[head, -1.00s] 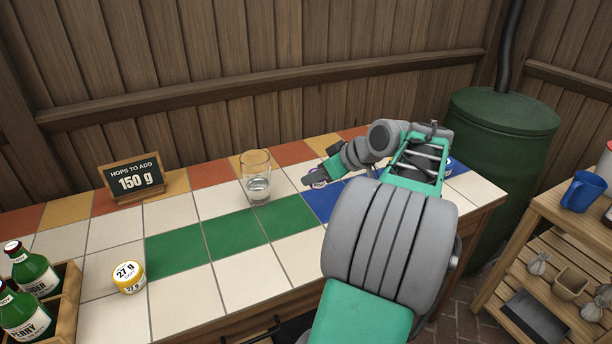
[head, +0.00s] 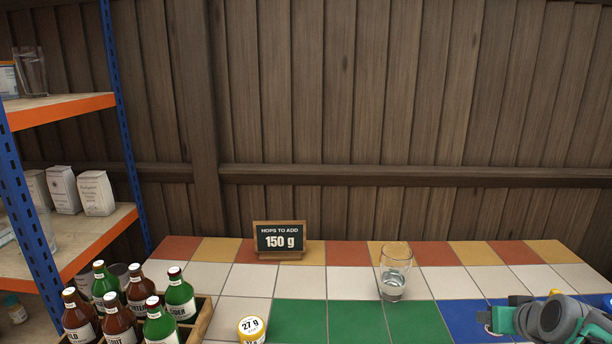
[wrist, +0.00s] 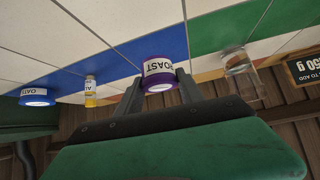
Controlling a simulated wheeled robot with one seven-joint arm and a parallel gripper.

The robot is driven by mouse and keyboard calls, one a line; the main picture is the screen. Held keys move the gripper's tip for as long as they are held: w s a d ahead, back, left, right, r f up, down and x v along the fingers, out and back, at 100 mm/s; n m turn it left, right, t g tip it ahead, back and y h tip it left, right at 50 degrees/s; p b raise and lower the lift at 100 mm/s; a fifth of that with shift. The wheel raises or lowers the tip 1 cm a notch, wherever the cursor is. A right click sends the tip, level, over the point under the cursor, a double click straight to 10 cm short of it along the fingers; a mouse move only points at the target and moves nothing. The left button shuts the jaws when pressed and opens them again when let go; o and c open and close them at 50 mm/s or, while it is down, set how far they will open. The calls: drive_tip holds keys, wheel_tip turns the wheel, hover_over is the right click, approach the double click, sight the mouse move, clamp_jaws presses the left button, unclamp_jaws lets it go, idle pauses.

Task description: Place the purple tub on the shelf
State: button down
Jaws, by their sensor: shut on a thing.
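The purple tub (wrist: 158,72), with a white label reading "OAST" in view, sits between the fingers of my gripper (wrist: 158,82) in the wrist view. The gripper is shut on it, over the tiled counter's blue band; I cannot tell whether the tub touches the tiles. In the head view my gripper (head: 492,322) is at the lower right, with the tub mostly hidden. A shelving unit with blue posts and orange-edged shelves (head: 105,240) stands at the left, far from my gripper.
A sign reading 150 g (head: 279,238), a yellow tub (head: 251,329) and a bottle crate (head: 203,318) stand further left. White bags (head: 95,193) occupy the middle shelf. The wrist view shows a blue tub (wrist: 37,94) and a yellow vial (wrist: 90,92).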

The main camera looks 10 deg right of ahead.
drive_tip(key=w+a+r+n+y, duration=0.2)
drive_tip(key=w+a, duration=0.2)
drive_tip(key=a, duration=0.6)
drive_tip(key=w+a+r+n+y, duration=0.1)
drive_tip(key=w+a+r+n, duration=0.1)
drive_tip(key=w+a, duration=0.5)
drive_tip(key=w+a+r+n+y, duration=0.2)
drive_tip(key=a, duration=1)
drive_tip(key=a+r+n+y+p, duration=0.2)
drive_tip(key=a+r, duration=0.1)
drive_tip(key=a, duration=0.6)
drive_tip(key=r+m+h+p, duration=0.1)
drive_tip(key=r+p, duration=0.1)
drive_tip(key=p, duration=0.2)
drive_tip(key=s+r+m+h+p, duration=0.1)
drive_tip(key=p, duration=0.4)
drive_tip(key=r+m+h+p, duration=0.1)
drive_tip(key=r+p, duration=0.1)
drive_tip(key=p, duration=0.3)
drive_tip(key=shift+s+d+r+t, duration=0.25)
drive_tip(key=shift+s+r+t, duration=0.05)
drive_tip(key=shift+r+t, duration=0.1)
drive_tip(key=shift+f, duration=0.1)
